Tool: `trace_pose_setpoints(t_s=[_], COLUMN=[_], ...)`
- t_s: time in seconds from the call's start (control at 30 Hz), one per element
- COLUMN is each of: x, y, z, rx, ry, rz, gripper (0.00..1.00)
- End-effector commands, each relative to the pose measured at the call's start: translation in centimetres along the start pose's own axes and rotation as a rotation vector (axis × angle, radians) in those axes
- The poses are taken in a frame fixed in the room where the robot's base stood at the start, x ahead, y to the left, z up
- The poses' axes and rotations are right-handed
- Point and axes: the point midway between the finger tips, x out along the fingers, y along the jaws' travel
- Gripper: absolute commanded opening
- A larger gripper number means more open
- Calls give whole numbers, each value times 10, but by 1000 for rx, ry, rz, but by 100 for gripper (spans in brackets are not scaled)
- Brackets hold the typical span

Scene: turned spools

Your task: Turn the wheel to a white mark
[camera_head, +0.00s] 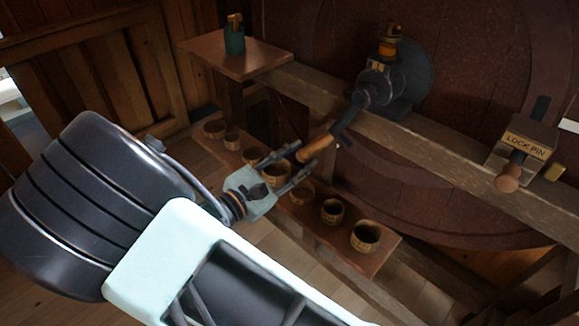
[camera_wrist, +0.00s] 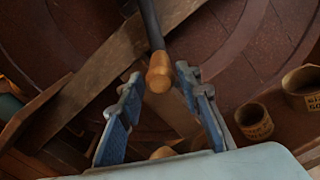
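The large dark red wheel (camera_head: 480,70) stands upright behind a wooden beam. A black crank (camera_head: 360,98) with a wooden handle (camera_head: 318,147) reaches toward me from a dark hub housing (camera_head: 398,85). My gripper (camera_head: 299,165) is open just short of the handle's end. In the wrist view, the handle's rounded end (camera_wrist: 159,73) shows between and beyond the two blue fingertips (camera_wrist: 160,82), with space on both sides; I cannot tell whether anything touches. I cannot make out a white mark on the wheel for certain.
A box labelled LOCK PIN (camera_head: 524,143) with a wooden knob sits on the beam (camera_head: 450,145) at right. A low shelf (camera_head: 310,222) below my gripper holds several wooden cups. A teal bottle (camera_head: 234,38) stands on a wooden ledge (camera_head: 205,50) at upper left.

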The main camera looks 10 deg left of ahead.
Motion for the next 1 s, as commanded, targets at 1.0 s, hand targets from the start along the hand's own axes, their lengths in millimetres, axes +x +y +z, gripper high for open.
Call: trace_pose_setpoints(t_s=[1.0], x=[45], y=[32], z=[2], rx=[186], ry=[4], rz=[9], gripper=[32])
